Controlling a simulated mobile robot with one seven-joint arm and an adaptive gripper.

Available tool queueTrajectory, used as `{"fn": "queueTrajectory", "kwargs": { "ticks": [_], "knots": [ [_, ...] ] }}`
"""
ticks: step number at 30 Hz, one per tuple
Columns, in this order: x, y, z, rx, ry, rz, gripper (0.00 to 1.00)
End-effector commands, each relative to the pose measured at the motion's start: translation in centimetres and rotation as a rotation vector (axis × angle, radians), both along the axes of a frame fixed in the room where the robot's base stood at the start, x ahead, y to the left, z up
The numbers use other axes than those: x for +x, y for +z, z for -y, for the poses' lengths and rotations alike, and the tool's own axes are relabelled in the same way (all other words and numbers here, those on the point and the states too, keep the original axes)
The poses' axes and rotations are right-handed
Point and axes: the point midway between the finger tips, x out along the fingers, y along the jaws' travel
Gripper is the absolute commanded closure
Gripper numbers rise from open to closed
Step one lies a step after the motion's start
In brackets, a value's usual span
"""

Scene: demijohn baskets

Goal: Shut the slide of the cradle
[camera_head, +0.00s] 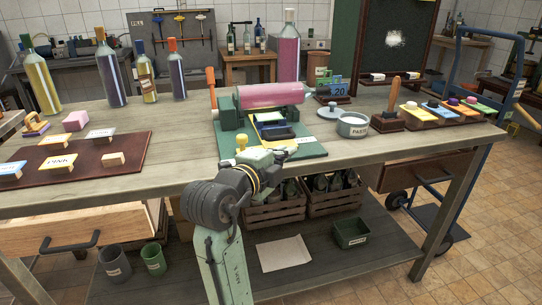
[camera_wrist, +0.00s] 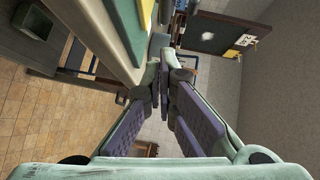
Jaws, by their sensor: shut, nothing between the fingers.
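The cradle (camera_head: 228,138) is a green stand on the workbench, with a pink bottle (camera_head: 270,95) lying across it. An orange upright handle (camera_head: 211,80) is at its left end. A dark blue block (camera_head: 276,132) and a yellow strip sit in front of the bottle. A yellow knob (camera_head: 241,141) shows at the front left of the cradle; I cannot tell which part is the slide. My gripper (camera_head: 290,150) is at the front edge of the green base, its fingers shut and empty. In the wrist view, the fingertips (camera_wrist: 163,75) meet beside the bench edge, with green at the top.
A brown board (camera_head: 128,152) with labels and small blocks lies left. A grey paste pot (camera_head: 352,125), a wooden-handled stamp (camera_head: 390,117) and a tray of colored pads stand right. Tall bottles line the back left. Crates (camera_head: 275,213) sit on the lower shelf.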

Motion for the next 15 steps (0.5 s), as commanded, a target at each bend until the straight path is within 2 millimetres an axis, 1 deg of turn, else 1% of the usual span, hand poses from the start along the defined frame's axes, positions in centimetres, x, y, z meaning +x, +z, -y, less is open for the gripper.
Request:
{"fn": "queueTrajectory", "kwargs": {
  "ticks": [1, 3, 4, 6, 10, 15],
  "knots": [
    [1.0, 0.0, 0.7, -0.002, -0.005, -0.005, 1.00],
    [2.2, -0.2, 1.3, -0.001, -0.004, -0.003, 1.00],
    [2.7, -0.2, 1.3, -0.002, -0.002, -0.003, 1.00],
    [3.7, -0.5, 0.7, -0.002, 0.001, -0.003, 1.00],
    [5.1, -0.8, 0.2, -0.001, 0.000, -0.002, 1.00],
    [5.9, -1.1, -0.1, 0.001, 0.001, -0.001, 1.00]
  ]
}}
